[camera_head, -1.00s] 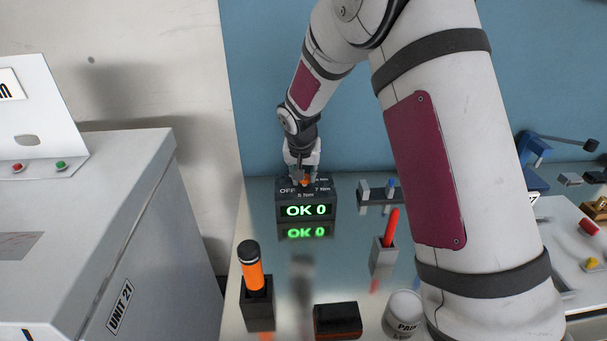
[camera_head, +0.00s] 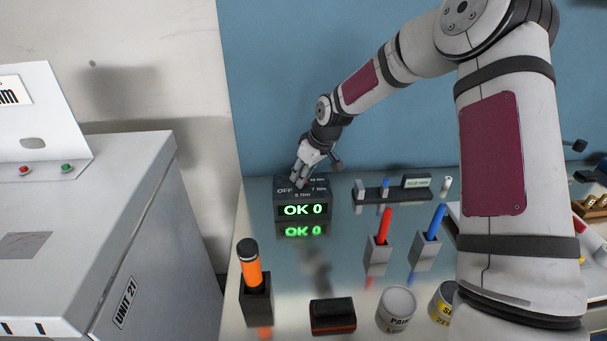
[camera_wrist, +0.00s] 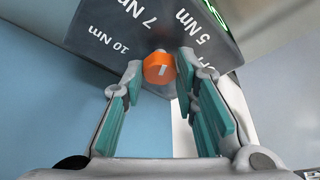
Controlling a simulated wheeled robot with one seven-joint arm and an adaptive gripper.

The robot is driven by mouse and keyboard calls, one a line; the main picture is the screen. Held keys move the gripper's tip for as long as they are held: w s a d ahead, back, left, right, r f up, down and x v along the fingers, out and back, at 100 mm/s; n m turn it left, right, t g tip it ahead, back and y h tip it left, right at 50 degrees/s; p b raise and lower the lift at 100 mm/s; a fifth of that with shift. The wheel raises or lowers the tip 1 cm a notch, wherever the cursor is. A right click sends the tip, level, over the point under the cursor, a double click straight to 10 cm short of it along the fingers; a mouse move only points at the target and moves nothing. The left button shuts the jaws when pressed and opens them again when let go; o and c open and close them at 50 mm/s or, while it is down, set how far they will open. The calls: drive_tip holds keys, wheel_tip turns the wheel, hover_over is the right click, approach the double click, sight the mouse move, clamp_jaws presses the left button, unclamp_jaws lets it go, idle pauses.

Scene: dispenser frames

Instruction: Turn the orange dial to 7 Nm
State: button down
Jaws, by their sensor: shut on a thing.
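The orange dial (camera_wrist: 158,66) sits on the sloped top of a dark box (camera_head: 302,196). Labels OFF, 5 Nm, 7 Nm and 10 Nm are around it in the wrist view. A short white mark shows on the dial; I cannot tell for sure which label it points at. The box's front display (camera_head: 303,210) reads "OK 0" in green. My gripper (camera_wrist: 161,68) is shut on the dial, one finger on each side. In the head view my gripper (camera_head: 298,182) comes down on the box top from the upper right and hides the dial.
An orange-handled tool (camera_head: 251,268) stands in a holder at the front left. Red (camera_head: 384,226) and blue (camera_head: 436,222) tools stand in holders to the right. A dark block (camera_head: 333,315) and cans (camera_head: 396,308) are in front. A rack (camera_head: 392,192) is right of the box.

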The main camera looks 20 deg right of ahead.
drive_tip(key=n, duration=0.2)
drive_tip(key=n+g+y, duration=0.1)
drive_tip(key=n, duration=0.1)
drive_tip(key=shift+w+d+f+b, duration=0.1)
drive_tip(key=shift+w+d+b, duration=0.05)
drive_tip(key=shift+b, duration=0.2)
drive_tip(key=shift+n+g+y+b, duration=0.3)
drive_tip(key=shift+n+g, duration=0.1)
drive_tip(key=shift+n, duration=0.6)
drive_tip(key=c, duration=1.3)
unclamp_jaws()
drive_tip(key=v, duration=1.2)
drive_tip(key=shift+w, duration=0.1)
